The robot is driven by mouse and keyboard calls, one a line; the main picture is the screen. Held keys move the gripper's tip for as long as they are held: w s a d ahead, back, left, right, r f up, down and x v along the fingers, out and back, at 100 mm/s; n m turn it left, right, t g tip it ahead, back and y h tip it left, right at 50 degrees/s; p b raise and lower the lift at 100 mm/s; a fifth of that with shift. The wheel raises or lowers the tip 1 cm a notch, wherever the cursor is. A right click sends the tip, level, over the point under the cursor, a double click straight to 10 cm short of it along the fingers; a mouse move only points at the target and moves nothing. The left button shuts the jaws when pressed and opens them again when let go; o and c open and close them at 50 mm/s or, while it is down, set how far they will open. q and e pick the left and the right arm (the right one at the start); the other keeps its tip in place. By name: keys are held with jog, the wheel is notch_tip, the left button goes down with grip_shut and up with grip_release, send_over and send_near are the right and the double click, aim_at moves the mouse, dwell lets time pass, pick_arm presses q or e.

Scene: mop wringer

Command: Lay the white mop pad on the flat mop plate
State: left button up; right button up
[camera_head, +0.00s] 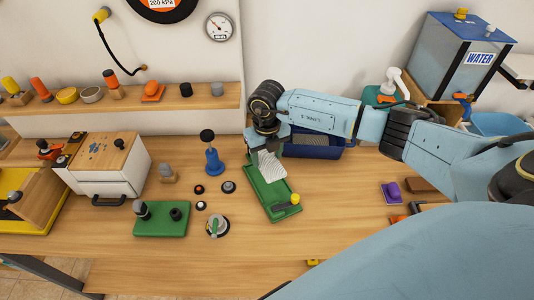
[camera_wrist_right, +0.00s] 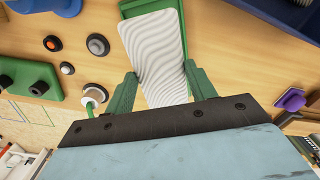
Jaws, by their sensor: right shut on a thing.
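The white mop pad (camera_head: 271,168), with a wavy grey pattern, is at my right gripper (camera_head: 263,148), over the far end of a long green plate (camera_head: 264,196). In the right wrist view, the pad (camera_wrist_right: 158,50) lies between the two green fingers of my right gripper (camera_wrist_right: 160,73), which is shut on it. The green plate (camera_wrist_right: 150,7) shows past the pad's far end. I cannot tell whether the pad touches the plate. The plate's near end carries a dark bar and a yellow knob (camera_head: 295,198). My left gripper is not in view.
A blue bin (camera_head: 318,147) stands behind my right forearm. Left of the plate are a blue stand (camera_head: 213,162), small knobs and a green block (camera_head: 161,220). A purple piece (camera_head: 391,192) lies to the right.

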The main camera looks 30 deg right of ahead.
jog(key=shift+f, duration=0.15)
jog(key=shift+f+b, duration=3)
jog(key=shift+f, duration=0.65)
jog(key=o, duration=1)
jog(key=shift+o, duration=0.2)
jog(key=shift+r+p, duration=2.8)
jog(key=shift+r, duration=0.75)
jog(key=shift+s+f, duration=0.1)
